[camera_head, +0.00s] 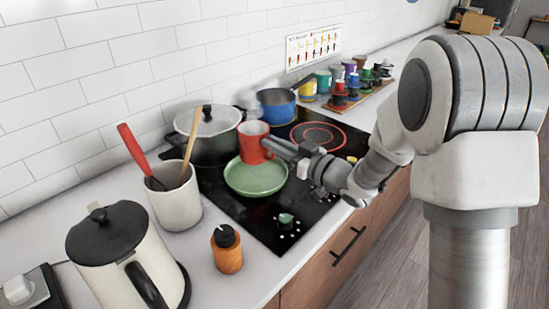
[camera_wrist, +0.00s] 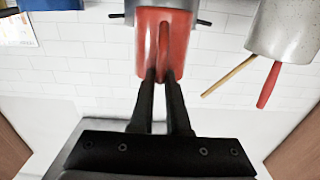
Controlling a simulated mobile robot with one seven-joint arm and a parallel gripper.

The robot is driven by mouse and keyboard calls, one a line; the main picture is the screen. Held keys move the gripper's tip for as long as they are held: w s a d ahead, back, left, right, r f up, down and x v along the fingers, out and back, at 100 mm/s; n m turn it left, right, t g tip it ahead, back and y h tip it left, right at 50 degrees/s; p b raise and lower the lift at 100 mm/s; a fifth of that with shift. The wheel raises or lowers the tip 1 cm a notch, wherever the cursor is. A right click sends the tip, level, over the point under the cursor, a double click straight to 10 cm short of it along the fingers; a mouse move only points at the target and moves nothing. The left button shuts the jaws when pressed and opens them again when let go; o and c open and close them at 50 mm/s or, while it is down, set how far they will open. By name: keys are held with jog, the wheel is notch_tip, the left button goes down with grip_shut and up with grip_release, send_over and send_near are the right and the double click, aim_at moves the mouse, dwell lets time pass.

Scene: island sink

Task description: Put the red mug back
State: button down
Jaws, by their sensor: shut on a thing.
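The red mug (camera_head: 251,146) is in the air above the green pan (camera_head: 256,185) on the black cooktop, roughly upright. My gripper (camera_head: 271,149) reaches in from the right and is shut on the mug's handle. In the wrist view the picture is upside down; the red mug (camera_wrist: 148,45) is ahead, and my two dark fingers (camera_wrist: 161,76) pinch its handle. A chart (camera_head: 313,47) of coloured shapes hangs on the wall above. Whether the board has an empty spot is too small to tell.
A lidded pot (camera_head: 213,137) and a blue saucepan (camera_head: 276,104) stand behind the mug. A utensil crock (camera_head: 174,205), an orange jar (camera_head: 227,257) and a kettle (camera_head: 112,260) are at the near left. The red-ringed burner (camera_head: 318,135) is clear.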

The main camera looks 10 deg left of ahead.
jog(key=shift+f, duration=1.9)
jog(key=shift+b, duration=0.3)
jog(key=shift+f+b, duration=0.5)
jog(key=shift+f, duration=0.15)
jog(key=c, duration=0.9)
grip_release()
